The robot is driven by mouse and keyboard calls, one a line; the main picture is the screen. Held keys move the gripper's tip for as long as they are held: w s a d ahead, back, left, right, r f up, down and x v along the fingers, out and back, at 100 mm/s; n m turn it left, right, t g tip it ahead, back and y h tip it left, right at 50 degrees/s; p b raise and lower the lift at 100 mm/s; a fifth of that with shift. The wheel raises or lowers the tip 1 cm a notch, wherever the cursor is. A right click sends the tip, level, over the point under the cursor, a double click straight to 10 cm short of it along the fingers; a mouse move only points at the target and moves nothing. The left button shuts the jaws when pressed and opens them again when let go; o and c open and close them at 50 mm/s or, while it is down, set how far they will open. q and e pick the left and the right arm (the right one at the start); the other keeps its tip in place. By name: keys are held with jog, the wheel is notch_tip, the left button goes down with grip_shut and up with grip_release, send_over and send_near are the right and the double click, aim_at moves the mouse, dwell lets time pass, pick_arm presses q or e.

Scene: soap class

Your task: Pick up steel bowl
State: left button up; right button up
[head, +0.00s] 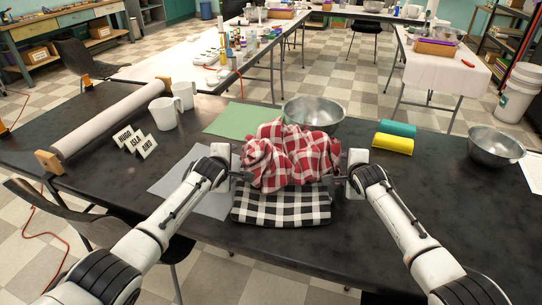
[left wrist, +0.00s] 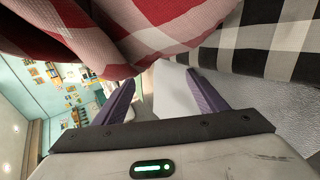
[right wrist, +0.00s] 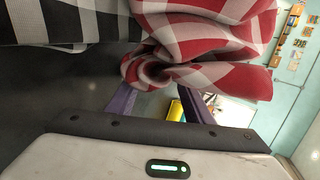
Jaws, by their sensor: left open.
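One steel bowl (head: 314,114) stands at the back of the black table, its lower front hidden behind a bunched red-and-white checked cloth (head: 290,158). A second steel bowl (head: 496,147) stands clear at the table's right. My left gripper (head: 243,176) is open at the cloth's left side; in the left wrist view its fingers (left wrist: 160,88) are apart below the cloth. My right gripper (head: 341,178) is at the cloth's right side. In the right wrist view its fingers (right wrist: 160,102) are apart, with a cloth fold by the tips; whether it grips the fold is unclear.
A folded black-and-white checked cloth (head: 282,207) lies in front. Teal (head: 398,129) and yellow (head: 393,144) rolls lie right of the bunched cloth. Name cards (head: 135,141), white mugs (head: 165,112) and a paper roll (head: 108,120) are left. The right front table is clear.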

pick_arm(q)
jog(key=shift+a+f, duration=0.1)
jog(key=shift+a, duration=0.1)
pick_arm(e)
jog(key=shift+d+f, duration=0.1)
jog(key=shift+d, duration=0.05)
pick_arm(q)
jog(key=shift+a, duration=0.1)
pick_arm(e)
jog(key=o, duration=0.5)
jog(key=shift+d, duration=0.1)
pick_arm(q)
jog(key=shift+s, duration=0.1)
pick_arm(e)
jog(key=shift+f, duration=0.1)
jog(key=shift+d, duration=0.1)
pick_arm(q)
jog(key=v, duration=0.8)
pick_arm(e)
jog(key=shift+s, duration=0.15)
